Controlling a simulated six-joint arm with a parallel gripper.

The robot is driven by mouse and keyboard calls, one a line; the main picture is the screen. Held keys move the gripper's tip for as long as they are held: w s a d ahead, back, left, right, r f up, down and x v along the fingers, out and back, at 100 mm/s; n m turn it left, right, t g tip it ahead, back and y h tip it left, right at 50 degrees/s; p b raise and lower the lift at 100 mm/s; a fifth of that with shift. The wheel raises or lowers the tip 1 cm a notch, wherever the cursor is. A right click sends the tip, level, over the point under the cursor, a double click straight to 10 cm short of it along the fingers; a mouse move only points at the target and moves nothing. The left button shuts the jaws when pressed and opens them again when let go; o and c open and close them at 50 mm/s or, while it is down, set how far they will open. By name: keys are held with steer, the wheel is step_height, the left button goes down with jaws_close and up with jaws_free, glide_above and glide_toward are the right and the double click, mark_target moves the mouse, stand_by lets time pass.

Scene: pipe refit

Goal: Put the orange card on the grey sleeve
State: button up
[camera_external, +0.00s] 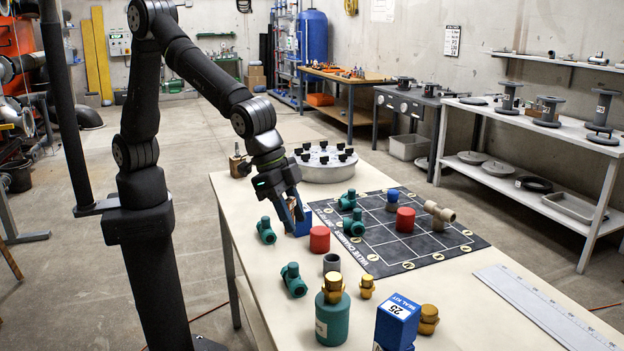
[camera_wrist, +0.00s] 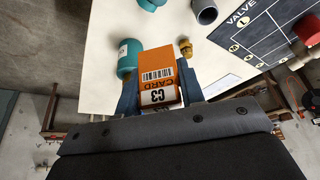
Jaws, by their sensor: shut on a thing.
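The orange card (camera_wrist: 160,78), a box-like block with a barcode and the marking C3, is between the fingers of my gripper (camera_wrist: 160,92). In the external view my gripper (camera_external: 295,215) is shut on it above the left part of the table, and the fingers mostly hide the card. The grey sleeve (camera_external: 331,264) is a short, open-topped cylinder standing upright on the table, to the right of and nearer the camera than my gripper. It also shows at the top of the wrist view (camera_wrist: 206,12). The card is apart from the sleeve.
A red cylinder (camera_external: 320,239) stands close behind the sleeve. Teal fittings (camera_external: 293,280), a small brass fitting (camera_external: 367,286) and a brass-topped teal bottle (camera_external: 332,318) stand around it. A dark gridded mat (camera_external: 385,252) with several parts lies right. A blue box (camera_external: 398,322) stands in front.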

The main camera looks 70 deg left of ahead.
steer(key=shift+w+a+f, duration=0.4)
steer(key=shift+w+f, duration=1.4)
steer(key=shift+w, duration=0.05)
steer(key=shift+w+a+f, duration=0.35)
steer(key=shift+w+f, duration=1.45)
steer(key=shift+w+a+f, duration=0.4)
steer(key=shift+w+f, duration=1.4)
steer(key=shift+w, duration=0.05)
steer(key=o, duration=0.5)
steer(key=shift+f, duration=0.15)
steer(key=o, duration=0.5)
steer(key=shift+c, duration=0.2)
steer(key=v, duration=1.2)
